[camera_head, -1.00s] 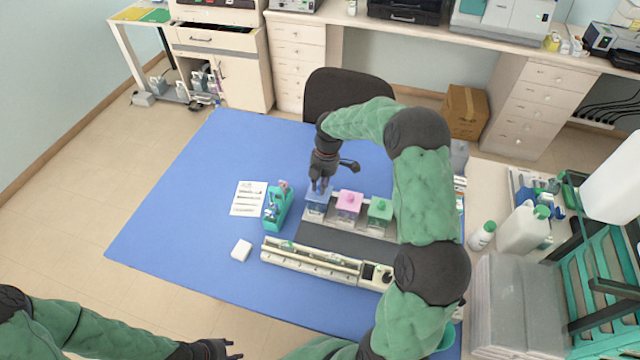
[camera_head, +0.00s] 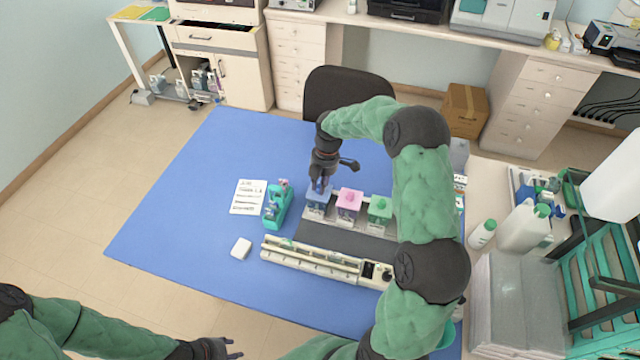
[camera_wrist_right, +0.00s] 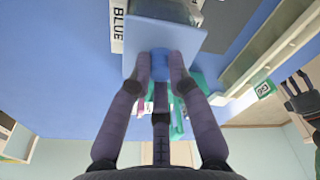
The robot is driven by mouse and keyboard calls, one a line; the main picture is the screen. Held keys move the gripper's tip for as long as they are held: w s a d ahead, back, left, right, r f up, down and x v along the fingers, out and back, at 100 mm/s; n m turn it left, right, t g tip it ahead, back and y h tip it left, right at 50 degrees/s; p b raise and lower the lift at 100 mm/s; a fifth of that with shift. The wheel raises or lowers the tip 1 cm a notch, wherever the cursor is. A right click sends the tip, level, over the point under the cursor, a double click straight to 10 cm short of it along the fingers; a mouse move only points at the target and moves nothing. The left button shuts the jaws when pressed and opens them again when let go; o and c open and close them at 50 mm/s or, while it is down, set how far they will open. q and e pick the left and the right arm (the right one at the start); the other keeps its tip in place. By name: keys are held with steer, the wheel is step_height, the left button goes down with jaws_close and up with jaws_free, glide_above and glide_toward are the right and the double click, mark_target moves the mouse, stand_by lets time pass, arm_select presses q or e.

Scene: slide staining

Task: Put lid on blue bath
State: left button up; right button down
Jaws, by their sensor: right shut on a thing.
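My right gripper (camera_head: 320,187) points down and is shut on the knob of the blue lid (camera_head: 317,194). In the right wrist view the fingers (camera_wrist_right: 160,68) pinch the round blue knob, and the square lid (camera_wrist_right: 190,38) spreads out behind it. The lid is at the top of the blue bath (camera_head: 314,210), the leftmost in the row of baths. The lid hides most of the bath, so I cannot tell whether it sits fully on the rim. A "BLUE" label (camera_wrist_right: 118,25) shows beside the lid. My left gripper (camera_head: 232,348) is low at the bottom edge, away from the baths; its finger gap is unclear.
A pink-lidded bath (camera_head: 348,204) and a green-lidded bath (camera_head: 379,211) stand close to the right. A teal rack (camera_head: 278,204) stands to the left, with a paper sheet (camera_head: 248,197) beyond. A long pale tray (camera_head: 310,260) lies in front. Blue mat is clear at left.

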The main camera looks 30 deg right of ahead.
steer(key=shift+f, duration=0.1)
steer(key=c, duration=1.1)
jaws_free()
steer(key=r, duration=0.4)
steer(key=d+r, duration=0.1)
steer(key=r, duration=0.7)
steer(key=shift+s+d, duration=0.1)
steer(key=shift+d, duration=0.25)
